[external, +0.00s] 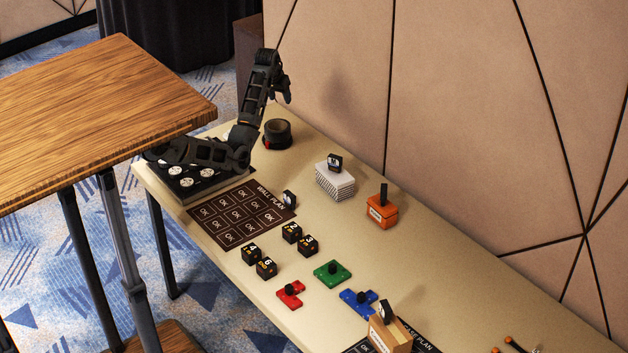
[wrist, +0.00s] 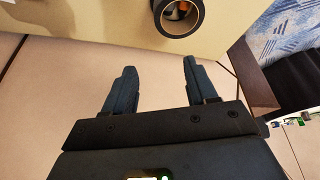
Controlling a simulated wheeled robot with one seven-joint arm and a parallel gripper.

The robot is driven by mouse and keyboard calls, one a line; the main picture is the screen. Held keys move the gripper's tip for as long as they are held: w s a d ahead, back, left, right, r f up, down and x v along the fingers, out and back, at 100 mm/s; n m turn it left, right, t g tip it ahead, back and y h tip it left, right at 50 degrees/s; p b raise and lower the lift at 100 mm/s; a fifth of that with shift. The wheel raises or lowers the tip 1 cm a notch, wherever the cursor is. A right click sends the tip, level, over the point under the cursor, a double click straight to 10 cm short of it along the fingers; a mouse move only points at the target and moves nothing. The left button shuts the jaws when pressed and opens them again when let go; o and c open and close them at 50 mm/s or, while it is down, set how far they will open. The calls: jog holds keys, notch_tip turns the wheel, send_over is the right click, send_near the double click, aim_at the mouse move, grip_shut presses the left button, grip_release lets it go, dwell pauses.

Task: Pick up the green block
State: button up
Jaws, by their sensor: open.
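The green block (external: 332,274) is a flat green piece with a dark knob on top. It lies on the beige table (external: 440,260) in the external view, between a red block (external: 291,294) and a blue block (external: 359,303). My gripper (external: 284,92) is raised above the far left end of the table, well away from the green block. In the wrist view, my gripper (wrist: 158,82) has its two fingers spread apart with nothing between them.
Several black numbered cubes (external: 266,268) stand left of the green block. A dark "wall plan" board (external: 240,213), a white box (external: 335,183), an orange box (external: 381,212) and a cardboard box (external: 391,334) are on the table. A black roll (external: 277,134) also shows in the wrist view (wrist: 178,14).

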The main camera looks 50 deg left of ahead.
jog(key=s+d+f+n+t+h+p, duration=0.2)
jog(key=s+d+f+n+h, duration=0.15)
jog(key=d, duration=1.25)
jog(key=s+d+f+n+t+h+p, duration=0.1)
jog(key=s+d+f+n+h+p, duration=0.3)
jog(key=d, duration=1.2)
jog(key=s+d+r+n+g+h, duration=0.1)
jog(key=s+d+r+n+h, duration=0.3)
jog(key=s+d, duration=0.65)
jog(key=s+d+r+n+g+h, duration=0.1)
jog(key=s+d+r+n+h, duration=0.25)
jog(key=s+d+n, duration=0.45)
jog(key=m, duration=0.2)
send_near(326, 270)
jog(key=shift+y, duration=0.3)
jog(key=d+r, duration=0.1)
jog(key=w+d+r, duration=0.1)
jog(key=r, duration=0.1)
jog(key=shift+w+r+p, duration=0.15)
jog(key=shift+r+p, duration=0.05)
jog(key=shift+p, duration=0.2)
jog(key=shift+x, duration=1.1)
jog(key=shift+s+x, duration=0.15)
jog(key=shift+x, duration=1.2)
jog(key=shift+s+x, duration=0.1)
jog(key=shift+x, duration=1.3)
jog(key=shift+d, duration=0.1)
jog(key=shift+c, duration=0.3)
